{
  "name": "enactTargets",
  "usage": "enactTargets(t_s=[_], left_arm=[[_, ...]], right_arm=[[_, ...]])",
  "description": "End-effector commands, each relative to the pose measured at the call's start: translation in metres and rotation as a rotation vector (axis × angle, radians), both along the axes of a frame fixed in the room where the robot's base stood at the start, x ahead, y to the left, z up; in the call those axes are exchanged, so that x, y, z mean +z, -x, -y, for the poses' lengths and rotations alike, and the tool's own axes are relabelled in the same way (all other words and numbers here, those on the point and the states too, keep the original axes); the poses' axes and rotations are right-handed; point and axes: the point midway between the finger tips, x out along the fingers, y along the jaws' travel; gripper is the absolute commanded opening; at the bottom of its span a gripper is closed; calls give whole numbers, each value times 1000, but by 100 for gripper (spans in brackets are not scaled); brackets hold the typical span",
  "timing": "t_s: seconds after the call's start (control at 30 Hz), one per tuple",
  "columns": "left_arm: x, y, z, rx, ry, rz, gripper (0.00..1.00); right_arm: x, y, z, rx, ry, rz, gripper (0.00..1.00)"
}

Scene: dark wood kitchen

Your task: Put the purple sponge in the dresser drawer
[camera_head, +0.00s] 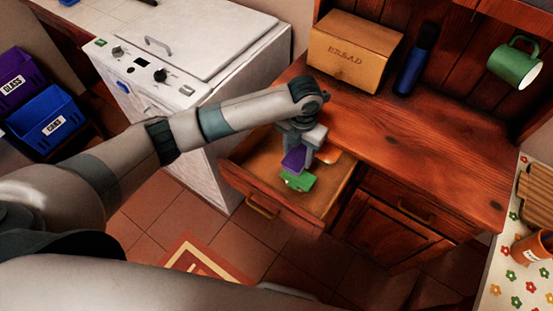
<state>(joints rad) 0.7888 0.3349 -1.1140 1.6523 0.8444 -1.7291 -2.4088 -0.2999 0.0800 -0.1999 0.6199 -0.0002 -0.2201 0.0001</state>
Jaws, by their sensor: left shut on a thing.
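The purple sponge (293,161) is in my left gripper (298,148), which is shut on it and points down over the open dresser drawer (331,184). A green piece (299,181) shows right under the purple one. I cannot tell whether it is part of the sponge or a separate thing, nor whether it touches the drawer floor. The drawer is pulled out from the left part of the wooden dresser (440,145), with its handle (262,207) at the front. My right gripper is not in view.
A bread box (354,52), a blue bottle (415,62) and a green mug (514,62) are at the back of the dresser. A white appliance (180,80) stands left of the drawer. Blue (50,118) and purple (15,80) bins are farther left. The dresser top's middle is clear.

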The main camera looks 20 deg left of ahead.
Motion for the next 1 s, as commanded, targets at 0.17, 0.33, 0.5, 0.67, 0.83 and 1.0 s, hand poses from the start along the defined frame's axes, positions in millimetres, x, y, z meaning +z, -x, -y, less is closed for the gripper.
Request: enactTargets(t_s=[0.17, 0.33, 0.5, 0.67, 0.83, 1.0], left_arm=[[-17, -5, -34, 6, -4, -4, 24], [-36, -11, -65, 5, -3, -4, 24], [-51, -16, -87, 3, -2, -2, 24], [-57, -18, -95, 1, 0, 0, 24], [-58, -18, -96, 0, 0, 0, 24], [-59, -18, -95, 0, 0, 0, 24]], right_arm=[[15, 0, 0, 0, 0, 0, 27], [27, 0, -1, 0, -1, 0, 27], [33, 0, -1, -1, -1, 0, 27], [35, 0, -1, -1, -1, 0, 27], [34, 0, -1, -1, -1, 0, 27], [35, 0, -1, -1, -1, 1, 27]])
